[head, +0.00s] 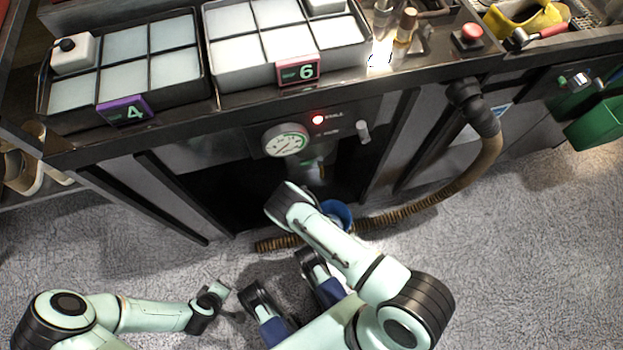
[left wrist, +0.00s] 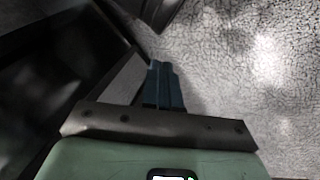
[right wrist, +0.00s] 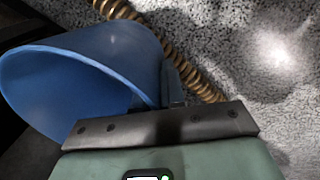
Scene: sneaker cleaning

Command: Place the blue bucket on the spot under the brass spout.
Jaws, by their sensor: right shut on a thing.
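The blue bucket (head: 338,211) shows partly behind my right arm, low at the front of the dark opening under the counter. In the right wrist view the bucket (right wrist: 95,68) is large at the left, its mouth facing left in the picture. My right gripper (right wrist: 170,88) is shut on the bucket's wall. In the head view that gripper is hidden behind my forearm. My left gripper (head: 222,291) is empty over the floor; its fingers (left wrist: 164,84) are together in the left wrist view.
A ribbed brown hose (head: 425,205) runs down from the counter and across the floor near the bucket, also behind it in the right wrist view (right wrist: 178,58). A gauge (head: 286,140) and a red light (head: 317,119) sit above the opening. The grey floor at right is clear.

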